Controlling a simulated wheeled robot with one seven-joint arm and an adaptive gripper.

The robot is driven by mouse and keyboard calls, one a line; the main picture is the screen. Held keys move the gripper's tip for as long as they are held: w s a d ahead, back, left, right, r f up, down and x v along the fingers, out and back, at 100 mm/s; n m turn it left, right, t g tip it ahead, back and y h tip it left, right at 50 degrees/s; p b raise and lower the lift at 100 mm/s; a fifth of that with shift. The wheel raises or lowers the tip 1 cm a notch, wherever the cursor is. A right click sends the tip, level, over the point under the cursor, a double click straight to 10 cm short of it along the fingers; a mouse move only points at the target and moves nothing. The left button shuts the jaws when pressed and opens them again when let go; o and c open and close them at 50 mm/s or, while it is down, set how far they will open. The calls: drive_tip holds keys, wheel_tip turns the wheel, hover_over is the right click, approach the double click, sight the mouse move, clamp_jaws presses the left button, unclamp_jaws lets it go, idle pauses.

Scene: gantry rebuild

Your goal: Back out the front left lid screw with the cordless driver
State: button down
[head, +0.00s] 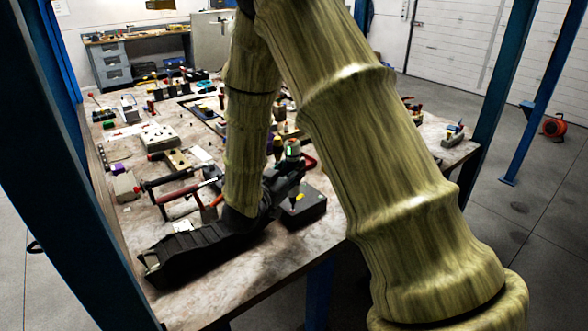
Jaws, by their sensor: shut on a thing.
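My gripper (287,180) is black and shut on the cordless driver (292,150), seen past my arm near the table's front edge. The driver stands about upright, with a pale top and a green light or patch on it. A dark box with a flat lid (315,204) sits on the table below and just right of the gripper. A small yellow spot (299,197) shows at the driver's lower end, over the lid. The lid screws are too small to make out, and I cannot tell whether the driver's bit touches one. My arm and gripper hide the box's left side.
The table (215,286) is crowded behind and left of my arm. A red-and-black clamp-like frame (178,187) and a pale box (126,187) lie to the left. Blue gantry posts (497,85) stand at the table's sides. The front left table edge has some bare room.

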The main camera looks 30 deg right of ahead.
sight(289, 161)
drive_tip(key=shift+r+p, duration=1.05)
drive_tip(key=shift+r, duration=0.65)
